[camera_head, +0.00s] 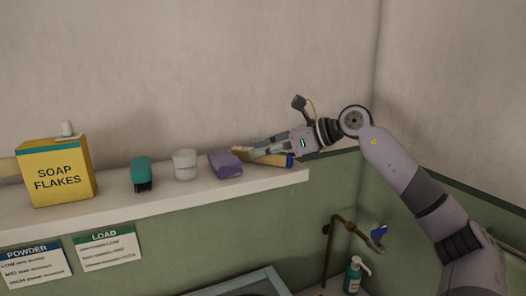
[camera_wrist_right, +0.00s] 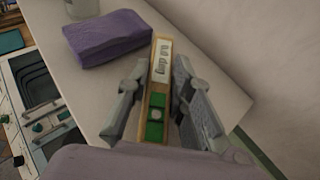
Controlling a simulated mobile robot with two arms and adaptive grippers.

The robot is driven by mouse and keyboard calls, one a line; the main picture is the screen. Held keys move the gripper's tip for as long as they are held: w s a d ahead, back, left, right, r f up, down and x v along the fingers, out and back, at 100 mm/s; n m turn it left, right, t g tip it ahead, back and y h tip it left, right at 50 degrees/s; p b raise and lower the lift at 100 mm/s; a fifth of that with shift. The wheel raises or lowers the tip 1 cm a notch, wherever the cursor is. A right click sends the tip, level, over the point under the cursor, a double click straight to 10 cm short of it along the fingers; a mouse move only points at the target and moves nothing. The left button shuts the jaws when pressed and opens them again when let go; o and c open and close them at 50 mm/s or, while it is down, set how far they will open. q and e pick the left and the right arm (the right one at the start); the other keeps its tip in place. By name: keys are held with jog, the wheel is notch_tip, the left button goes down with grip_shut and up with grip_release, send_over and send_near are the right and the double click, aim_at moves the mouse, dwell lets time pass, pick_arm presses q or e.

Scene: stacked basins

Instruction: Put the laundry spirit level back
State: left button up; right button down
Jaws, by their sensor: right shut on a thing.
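In the right wrist view the spirit level (camera_wrist_right: 154,118) shows a wooden-coloured edge, a white label and a green part. My right gripper (camera_head: 256,150) reaches in from the right and is shut on the level, with a finger on each side of it in the wrist view (camera_wrist_right: 159,80). The level lies along the shelf; I cannot tell whether it touches the surface. My left gripper is not in view.
A purple block (camera_head: 225,164) sits just left of the level. Further left on the shelf (camera_head: 215,190) are a white jar (camera_head: 185,164), a teal brush (camera_head: 142,174) and a yellow soap flakes box (camera_head: 58,172). A brass tap (camera_head: 334,245) and a soap bottle (camera_head: 353,276) are below.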

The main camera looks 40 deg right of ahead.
jog(key=c, duration=1.4)
grip_release()
jog(key=shift+f, duration=0.1)
jog(key=shift+c, duration=0.2)
jog(key=shift+r+p, duration=0.3)
jog(key=shift+p, duration=0.05)
jog(key=b+v, duration=0.1)
jog(key=b, duration=0.1)
jog(key=b+v, duration=0.2)
jog(key=shift+s+d+f, duration=0.25)
jog(key=shift+f, duration=0.05)
jog(key=b+v, duration=0.1)
jog(key=v, duration=0.2)
jog(key=b+v, duration=0.1)
jog(key=v, duration=0.1)
jog(key=b+v, duration=0.1)
jog(key=v, duration=0.2)
jog(key=shift+s+r, duration=0.15)
jog(key=shift+r, duration=0.3)
